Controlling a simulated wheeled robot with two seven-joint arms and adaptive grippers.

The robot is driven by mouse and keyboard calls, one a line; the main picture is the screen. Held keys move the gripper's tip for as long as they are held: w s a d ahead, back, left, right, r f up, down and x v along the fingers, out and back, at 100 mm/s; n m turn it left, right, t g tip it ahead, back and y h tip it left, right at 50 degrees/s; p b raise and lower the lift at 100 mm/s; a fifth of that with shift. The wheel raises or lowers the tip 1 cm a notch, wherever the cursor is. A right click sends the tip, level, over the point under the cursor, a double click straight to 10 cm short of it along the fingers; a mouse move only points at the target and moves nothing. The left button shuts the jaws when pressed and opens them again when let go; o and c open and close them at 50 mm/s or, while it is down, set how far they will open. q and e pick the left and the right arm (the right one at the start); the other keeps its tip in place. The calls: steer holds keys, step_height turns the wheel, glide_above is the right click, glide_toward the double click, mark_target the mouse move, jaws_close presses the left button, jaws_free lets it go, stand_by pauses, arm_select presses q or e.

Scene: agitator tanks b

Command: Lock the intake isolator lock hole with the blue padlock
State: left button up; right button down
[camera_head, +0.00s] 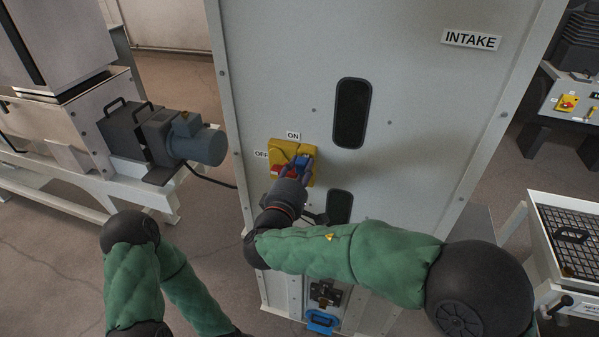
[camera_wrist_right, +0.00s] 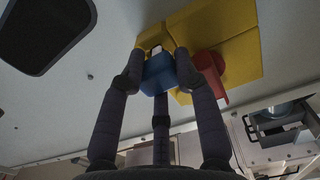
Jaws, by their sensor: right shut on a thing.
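The intake isolator is a yellow plate (camera_head: 277,150) on the grey cabinet, with ON and OFF labels. It also shows in the right wrist view (camera_wrist_right: 238,55). Its red handle (camera_wrist_right: 211,72) sits beside the padlock. My right gripper (camera_head: 296,170) is shut on the blue padlock (camera_wrist_right: 158,74), right in front of the yellow plate. The padlock also shows in the head view (camera_head: 303,160). A small pale part, perhaps the shackle, shows above its body. The lock hole is hidden; I cannot tell whether the shackle is in it. My left gripper is out of view.
The cabinet (camera_head: 400,60) carries an INTAKE label (camera_head: 471,39) and dark oval windows (camera_head: 352,112). A black fitting (camera_head: 325,293) and a blue item (camera_head: 322,321) are low on it. A motor (camera_head: 195,140) stands left; a grated tray (camera_head: 570,235) is at right.

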steer(key=c, duration=0.8)
jaws_free()
steer(key=shift+c, duration=0.2)
steer(key=v, duration=1.2)
